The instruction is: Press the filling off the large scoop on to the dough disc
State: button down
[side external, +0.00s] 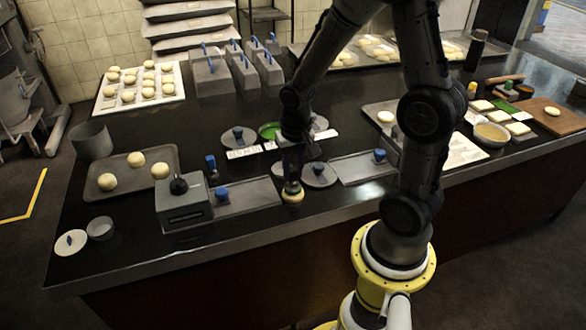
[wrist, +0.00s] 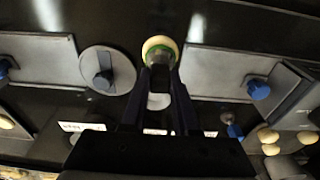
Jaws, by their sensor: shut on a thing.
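My gripper (side external: 291,172) points down near the table's front edge, shut on a small grey tool, which I take to be the large scoop (side external: 291,184). In the wrist view my gripper (wrist: 161,84) hides most of the tool. A round pale piece, apparently the dough disc (wrist: 159,42), shows just beyond the fingertips with a green band, likely filling, along its near side. In the side view the pale piece (side external: 293,196) sits right under the tool. I cannot tell whether the tool and dough touch.
A grey box with a black knob (side external: 183,203) and a tray of dough balls (side external: 104,195) stand left. A green round (side external: 268,131) lies behind.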

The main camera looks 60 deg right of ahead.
jog(key=shift+f, duration=0.3)
dwell(0.6)
jog(key=shift+r, duration=0.1)
jog(key=shift+r, duration=3.45)
